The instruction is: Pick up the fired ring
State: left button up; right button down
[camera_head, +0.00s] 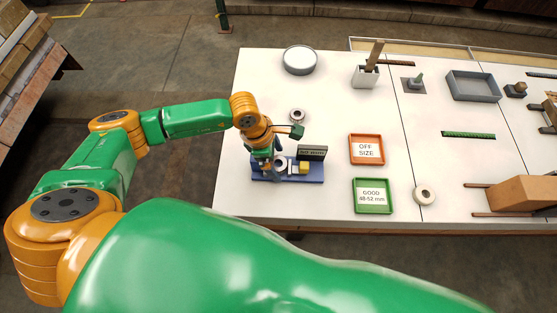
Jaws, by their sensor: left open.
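Three pale ring-shaped pieces show on the white table; I cannot tell which is the fired ring. One ring (281,163) is at the blue measuring fixture (314,176), close beside my left gripper. A second ring (297,115) with a dark centre lies just behind the gripper, partly near its wrist. A third ring (424,194) lies right of the green tray. My left gripper (265,162) is open, low over the left part of the fixture; its fingertips are small and partly hidden. My right gripper is not in view.
The fixture carries a yellow block (304,167) and a dark display (312,153). An orange "OFF SIZE" tray (366,149) and a green "GOOD" tray (373,196) stand to its right. A round grey dish (299,60) stands behind. The table's left middle is clear.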

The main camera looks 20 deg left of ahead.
pick_arm(q)
jog(key=shift+r, duration=0.1)
jog(key=c, duration=1.5)
